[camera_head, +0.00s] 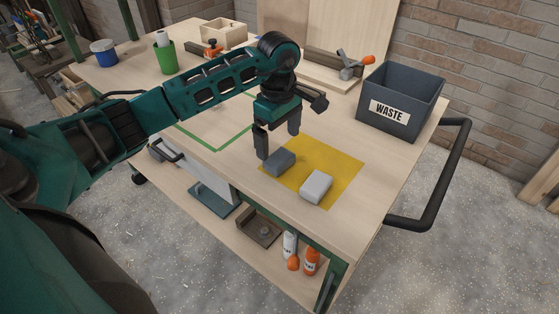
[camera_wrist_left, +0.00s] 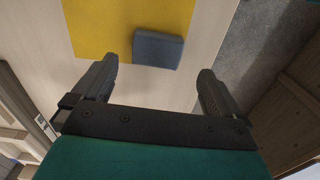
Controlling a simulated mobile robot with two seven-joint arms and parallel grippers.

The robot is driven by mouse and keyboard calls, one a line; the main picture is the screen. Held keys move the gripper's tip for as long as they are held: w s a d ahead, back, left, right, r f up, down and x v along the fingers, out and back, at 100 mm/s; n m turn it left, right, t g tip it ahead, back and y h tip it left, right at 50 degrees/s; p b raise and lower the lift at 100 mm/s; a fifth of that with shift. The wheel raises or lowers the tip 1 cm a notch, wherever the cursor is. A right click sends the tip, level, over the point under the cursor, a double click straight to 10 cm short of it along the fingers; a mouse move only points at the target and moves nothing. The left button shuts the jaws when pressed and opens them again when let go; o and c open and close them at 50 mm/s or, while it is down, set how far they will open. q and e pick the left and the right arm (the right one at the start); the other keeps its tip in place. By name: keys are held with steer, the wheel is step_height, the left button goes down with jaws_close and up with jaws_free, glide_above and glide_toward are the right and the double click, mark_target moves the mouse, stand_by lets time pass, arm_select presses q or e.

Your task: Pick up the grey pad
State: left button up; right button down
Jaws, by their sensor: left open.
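A dark grey pad (camera_head: 279,161) lies flat at the near left edge of a yellow mat (camera_head: 330,157) on the workbench. A lighter grey pad (camera_head: 315,186) lies on the mat to its right. My left gripper (camera_head: 278,143) is open and points down just behind and above the dark grey pad, with nothing between its fingers. In the left wrist view, a grey pad (camera_wrist_left: 158,49) lies partly on the yellow mat (camera_wrist_left: 105,27), beyond the open fingertips of my left gripper (camera_wrist_left: 158,68). My right gripper is out of view.
A dark bin marked WASTE (camera_head: 401,102) stands at the back right of the workbench (camera_head: 235,175). The bench front right is clear.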

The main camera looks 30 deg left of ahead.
mark_target(279, 158)
arm_select(q)
steer(key=f, duration=0.6)
steer(key=shift+w+f, duration=0.2)
steer(key=shift+f, duration=0.05)
steer(key=c, duration=0.9)
